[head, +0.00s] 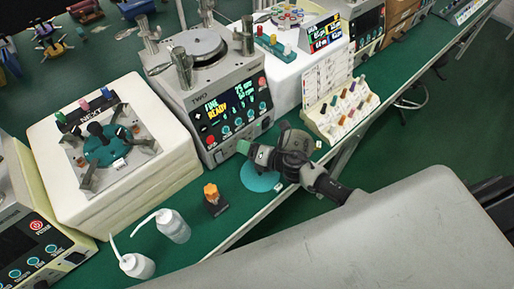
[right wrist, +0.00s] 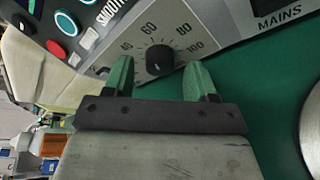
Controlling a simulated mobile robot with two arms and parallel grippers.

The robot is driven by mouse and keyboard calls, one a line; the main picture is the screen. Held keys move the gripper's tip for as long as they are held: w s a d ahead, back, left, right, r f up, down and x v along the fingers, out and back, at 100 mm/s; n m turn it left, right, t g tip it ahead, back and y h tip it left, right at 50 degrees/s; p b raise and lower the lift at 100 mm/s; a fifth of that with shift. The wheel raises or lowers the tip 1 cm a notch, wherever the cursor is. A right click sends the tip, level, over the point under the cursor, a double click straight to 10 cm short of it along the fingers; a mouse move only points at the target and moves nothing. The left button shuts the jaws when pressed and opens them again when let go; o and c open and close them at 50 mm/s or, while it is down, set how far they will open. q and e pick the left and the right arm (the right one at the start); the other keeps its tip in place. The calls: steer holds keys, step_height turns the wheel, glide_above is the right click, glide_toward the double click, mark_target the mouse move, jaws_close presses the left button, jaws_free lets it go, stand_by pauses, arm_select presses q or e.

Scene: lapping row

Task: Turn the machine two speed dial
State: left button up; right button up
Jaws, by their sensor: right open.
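Machine two (head: 190,97), a grey box marked TWO with a lit screen reading READY, stands on the green bench. Its speed dial (right wrist: 160,60) is a small black knob with a scale of numbers in the right wrist view. In the head view I cannot make out the dial near my arm. My right gripper (head: 252,152) is at the lower right of the machine's front. In the right wrist view its green fingers (right wrist: 159,68) are open, one on each side of the dial. I cannot tell whether they touch it. My left gripper is not in view.
A red button (right wrist: 55,48) and a MAINS panel (right wrist: 280,16) flank the dial. On the bench are an orange-topped item (head: 212,197), a teal disc (head: 260,177), white bottles (head: 173,226) and a sample rack (head: 345,110).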

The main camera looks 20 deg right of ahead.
steer(key=b+v, duration=0.1)
steer(key=v, duration=0.9)
steer(key=shift+f, duration=0.1)
steer(key=shift+s+d, duration=0.15)
steer(key=shift+s, duration=0.05)
